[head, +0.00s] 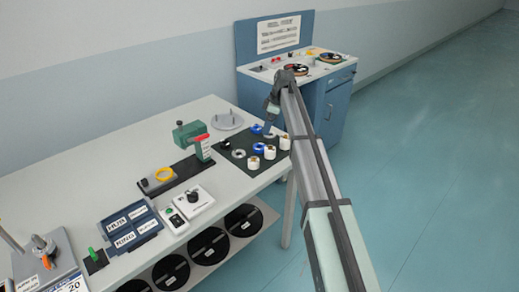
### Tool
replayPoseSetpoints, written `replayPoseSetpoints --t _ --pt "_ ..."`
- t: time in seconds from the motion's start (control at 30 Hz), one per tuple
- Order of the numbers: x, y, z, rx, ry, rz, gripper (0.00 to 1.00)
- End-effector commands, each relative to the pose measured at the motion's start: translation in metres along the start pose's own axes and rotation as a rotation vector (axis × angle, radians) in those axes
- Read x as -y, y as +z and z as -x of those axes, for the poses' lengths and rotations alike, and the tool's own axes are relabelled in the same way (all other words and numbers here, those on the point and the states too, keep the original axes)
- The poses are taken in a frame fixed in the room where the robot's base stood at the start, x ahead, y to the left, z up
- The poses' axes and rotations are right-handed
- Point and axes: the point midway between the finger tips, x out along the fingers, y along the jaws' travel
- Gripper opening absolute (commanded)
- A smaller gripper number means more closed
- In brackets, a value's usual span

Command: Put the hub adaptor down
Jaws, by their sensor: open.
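My gripper (269,128) points down at the far right of the long bench, low over a dark mat (236,168). It is small in the picture, and I see nothing held in it. On the mat are several small round parts: blue rings (258,148), white cylindrical pieces (270,152), a grey ring (239,154) and a black piece (225,145). I cannot tell for certain which of them is the hub adaptor. The spot right under my fingertips is partly hidden by the gripper and arm.
A green-topped device with a red handle (202,148) stands left of the mat, and a grey disc with pins (227,120) lies behind it. A white switch box (187,202) and blue label bins (130,226) are nearer. A blue cabinet (335,105) stands beyond the bench.

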Motion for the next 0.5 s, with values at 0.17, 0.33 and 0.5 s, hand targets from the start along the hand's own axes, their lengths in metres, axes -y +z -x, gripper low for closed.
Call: replayPoseSetpoints --t 0.17,0.33,0.5 --pt "0.001 0.0 -0.033 0.001 -0.002 -0.001 0.9" --pt "0.001 -0.001 -0.056 0.001 -0.001 -0.001 0.9" --pt "0.001 -0.001 -0.064 0.0 0.0 -0.002 0.9"
